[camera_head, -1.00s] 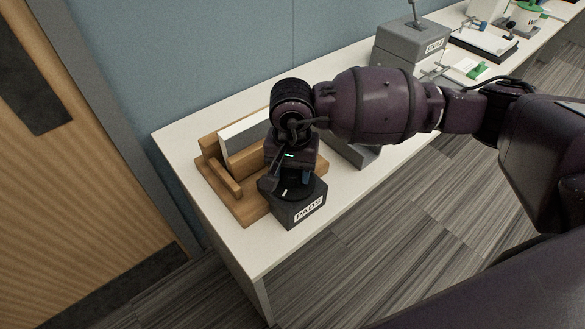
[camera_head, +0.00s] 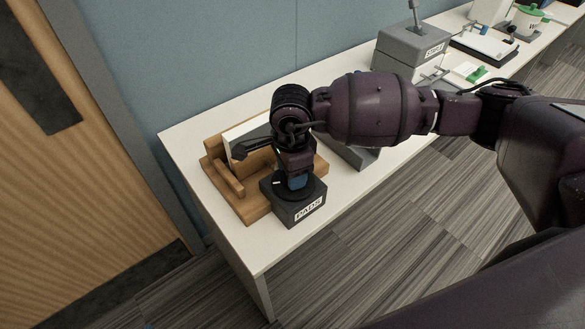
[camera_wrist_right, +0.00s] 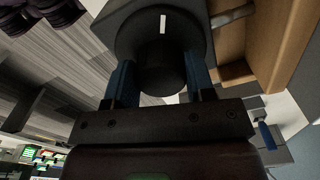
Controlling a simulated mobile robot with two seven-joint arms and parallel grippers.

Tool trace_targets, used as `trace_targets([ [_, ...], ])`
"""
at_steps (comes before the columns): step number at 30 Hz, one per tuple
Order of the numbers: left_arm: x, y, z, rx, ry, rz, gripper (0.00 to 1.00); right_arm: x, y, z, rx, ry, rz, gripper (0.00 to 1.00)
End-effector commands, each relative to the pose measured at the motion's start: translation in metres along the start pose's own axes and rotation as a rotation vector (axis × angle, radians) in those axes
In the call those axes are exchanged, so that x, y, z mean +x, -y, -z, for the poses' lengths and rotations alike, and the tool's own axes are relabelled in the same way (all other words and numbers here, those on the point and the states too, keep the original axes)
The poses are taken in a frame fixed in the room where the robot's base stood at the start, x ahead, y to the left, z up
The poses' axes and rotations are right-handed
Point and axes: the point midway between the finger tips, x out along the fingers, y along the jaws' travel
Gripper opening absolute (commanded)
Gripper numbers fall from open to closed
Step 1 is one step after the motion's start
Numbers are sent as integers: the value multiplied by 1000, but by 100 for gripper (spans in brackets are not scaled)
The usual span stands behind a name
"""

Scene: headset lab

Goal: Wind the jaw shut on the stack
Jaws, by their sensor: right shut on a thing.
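A dark box (camera_head: 300,211) labelled PADS carries a round black knob (camera_head: 319,188) on top. In the right wrist view the knob (camera_wrist_right: 165,55) has a white mark and sits between two blue-padded fingers. My right gripper (camera_head: 295,180) is shut on it from above; it also shows in the right wrist view (camera_wrist_right: 160,80). A wooden fixture (camera_head: 224,175) stands beside the box, with a pale slab or stack (camera_head: 240,133) upright in it. My arm hides part of the fixture, so I cannot tell the jaw's gap. My left gripper is not in view.
The white table (camera_head: 235,232) has its front edge close to the box. A grey sloped block (camera_head: 358,154) stands right of my gripper. Farther right are a grey lever machine (camera_head: 412,45) and a dark tray (camera_head: 483,45). A wooden door (camera_head: 75,180) is at left.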

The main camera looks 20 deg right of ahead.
Motion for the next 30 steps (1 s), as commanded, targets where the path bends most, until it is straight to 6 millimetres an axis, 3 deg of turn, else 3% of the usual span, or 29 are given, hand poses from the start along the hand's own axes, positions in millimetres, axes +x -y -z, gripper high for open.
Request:
trace_targets([
  [9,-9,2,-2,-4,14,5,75,-2,1,1,299,-2,1,26],
  [18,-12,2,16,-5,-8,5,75,-1,2,1,545,-2,1,26],
  [30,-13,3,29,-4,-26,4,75,0,2,1,718,-2,0,26],
])
